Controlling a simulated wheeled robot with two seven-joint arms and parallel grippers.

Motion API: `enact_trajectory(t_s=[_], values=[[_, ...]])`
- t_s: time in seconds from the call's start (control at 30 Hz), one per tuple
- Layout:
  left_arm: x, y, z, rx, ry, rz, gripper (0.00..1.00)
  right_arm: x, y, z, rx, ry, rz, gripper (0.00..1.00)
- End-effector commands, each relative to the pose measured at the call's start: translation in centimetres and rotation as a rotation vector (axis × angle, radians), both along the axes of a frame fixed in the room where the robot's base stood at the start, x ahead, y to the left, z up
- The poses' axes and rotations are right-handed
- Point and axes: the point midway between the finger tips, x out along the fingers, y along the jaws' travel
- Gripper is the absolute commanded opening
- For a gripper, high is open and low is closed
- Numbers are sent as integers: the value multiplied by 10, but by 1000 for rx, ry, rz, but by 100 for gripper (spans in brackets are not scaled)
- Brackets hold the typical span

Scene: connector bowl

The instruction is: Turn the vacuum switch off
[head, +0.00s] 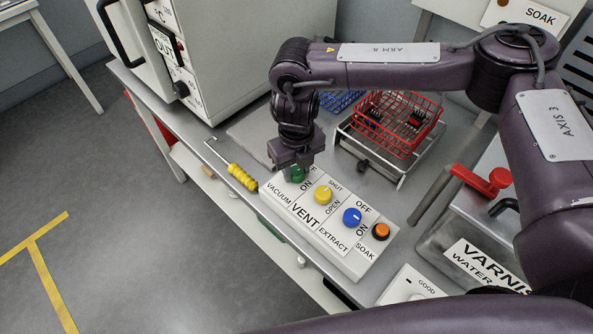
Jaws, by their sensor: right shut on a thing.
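The switch panel (345,262) is a pale box on the metal bench, with labels VACUUM, VENT, EXTRACT and SOAK. The green vacuum switch (298,174) is at the panel's left end, mostly covered by my right gripper. My right gripper (296,168) points down from above and is shut on the green switch. Which way that switch points cannot be told, as its OFF label is partly hidden. The yellow vent knob (323,194), the blue extract knob (352,217) and an orange button (381,231) stand to its right. My left gripper is not in view.
A red wire basket (398,122) sits on a stand behind the panel. A grey oven-like cabinet (232,50) stands at the back left. A yellow-beaded handle (242,177) lies left of the panel. A varnish tank (470,240) with a red handle is at right.

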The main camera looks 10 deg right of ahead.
Motion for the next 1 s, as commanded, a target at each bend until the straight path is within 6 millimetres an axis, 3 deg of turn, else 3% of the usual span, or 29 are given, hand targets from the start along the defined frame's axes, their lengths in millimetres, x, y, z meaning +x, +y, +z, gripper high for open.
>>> enact_trajectory(t_s=[0.4,1.0], values=[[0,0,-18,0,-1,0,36,2,0,1,2,-5,250,11],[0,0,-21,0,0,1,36,2,0,2,1,-6,316,11]])
